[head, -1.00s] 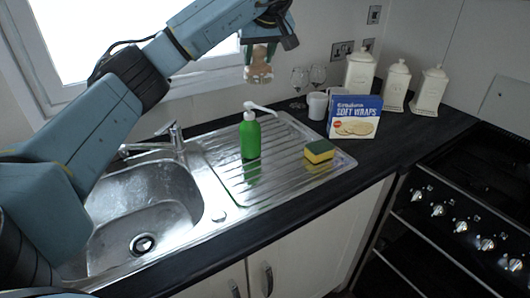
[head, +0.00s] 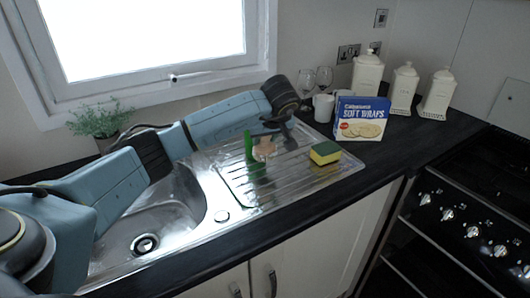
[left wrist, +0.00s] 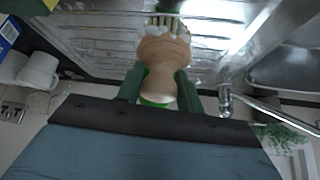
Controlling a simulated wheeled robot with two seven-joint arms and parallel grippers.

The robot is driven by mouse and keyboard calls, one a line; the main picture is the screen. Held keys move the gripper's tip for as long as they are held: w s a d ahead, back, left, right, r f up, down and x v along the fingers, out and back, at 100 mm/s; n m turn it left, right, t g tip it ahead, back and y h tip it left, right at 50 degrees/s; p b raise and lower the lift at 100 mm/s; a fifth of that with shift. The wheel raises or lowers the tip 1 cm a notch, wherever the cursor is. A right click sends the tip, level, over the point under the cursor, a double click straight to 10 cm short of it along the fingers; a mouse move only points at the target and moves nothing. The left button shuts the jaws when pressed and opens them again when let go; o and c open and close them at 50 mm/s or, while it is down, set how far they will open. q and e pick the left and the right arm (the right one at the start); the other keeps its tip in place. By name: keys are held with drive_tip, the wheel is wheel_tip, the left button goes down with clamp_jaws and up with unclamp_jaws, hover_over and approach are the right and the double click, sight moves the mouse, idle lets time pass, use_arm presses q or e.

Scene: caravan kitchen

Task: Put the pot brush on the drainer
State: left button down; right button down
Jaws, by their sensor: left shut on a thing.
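The pot brush (head: 264,150) has a pale wooden head with light bristles; it also shows in the left wrist view (left wrist: 163,55). My left gripper (left wrist: 158,85) is shut on it, one dark green finger on each side. In the head view the brush hangs bristles down low at the ribbed steel drainer (head: 300,182), beside the green soap bottle (head: 248,147). I cannot tell whether the bristles touch the drainer. My right gripper is not in view.
A yellow and green sponge (head: 325,153) lies on the drainer's right part. The sink bowl (head: 150,215) is left. The drainer's front part is clear.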

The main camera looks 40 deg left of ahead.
sight(266, 148)
use_arm(q)
drive_tip(key=shift+f, duration=0.6)
wheel_tip(266, 148, down, 3)
drive_tip(key=shift+f, duration=0.2)
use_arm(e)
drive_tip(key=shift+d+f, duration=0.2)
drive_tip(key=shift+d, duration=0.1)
use_arm(q)
drive_tip(key=shift+f, duration=0.1)
drive_tip(key=c, duration=0.9)
unclamp_jaws()
